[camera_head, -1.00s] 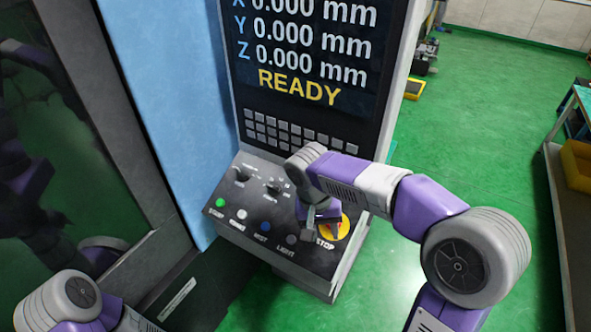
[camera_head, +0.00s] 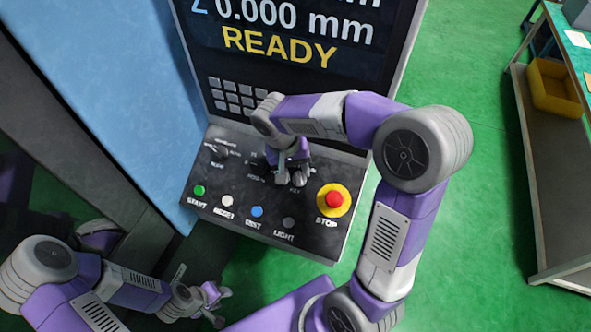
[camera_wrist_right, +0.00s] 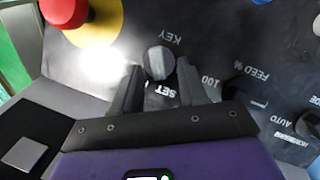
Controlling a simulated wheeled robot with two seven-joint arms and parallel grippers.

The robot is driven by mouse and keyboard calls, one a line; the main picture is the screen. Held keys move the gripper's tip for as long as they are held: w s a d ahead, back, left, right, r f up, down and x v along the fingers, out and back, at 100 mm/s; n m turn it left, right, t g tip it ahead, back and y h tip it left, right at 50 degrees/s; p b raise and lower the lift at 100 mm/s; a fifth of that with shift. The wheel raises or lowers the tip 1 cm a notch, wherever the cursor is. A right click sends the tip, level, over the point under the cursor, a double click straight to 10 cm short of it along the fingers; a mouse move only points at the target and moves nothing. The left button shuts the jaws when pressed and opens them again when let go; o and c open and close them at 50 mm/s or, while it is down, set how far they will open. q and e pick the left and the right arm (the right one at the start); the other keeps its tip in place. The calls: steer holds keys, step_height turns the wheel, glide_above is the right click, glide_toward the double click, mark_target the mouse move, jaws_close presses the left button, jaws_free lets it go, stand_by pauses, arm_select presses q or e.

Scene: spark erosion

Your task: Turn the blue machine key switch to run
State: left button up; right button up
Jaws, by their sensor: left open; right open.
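The key switch (camera_wrist_right: 158,62) is a dark round knob with a grey side, marked KEY and SET, in the right wrist view. In the head view the switch (camera_head: 298,179) is partly covered by my right gripper. My right gripper (camera_head: 288,178) is open over the panel, and in the wrist view its fingers (camera_wrist_right: 159,74) stand on either side of the knob. I cannot tell whether they touch it, or which position it points to. My left gripper (camera_head: 221,304) is open and empty, low in the head view, away from the panel.
The sloped control panel (camera_head: 321,242) carries green, white, blue and grey buttons and a red stop button (camera_head: 333,199) on yellow, right of the switch. A mode knob (camera_head: 217,152) is at left. The screen (camera_head: 290,40) reads READY. A cart with a yellow bin (camera_head: 553,88) stands right.

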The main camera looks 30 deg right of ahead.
steer(key=shift+s+f, duration=0.1)
steer(key=shift+f, duration=0.15)
steer(key=shift+s, duration=0.2)
steer(key=shift+w, duration=0.15)
steer(key=shift+c, duration=0.9)
jaws_close()
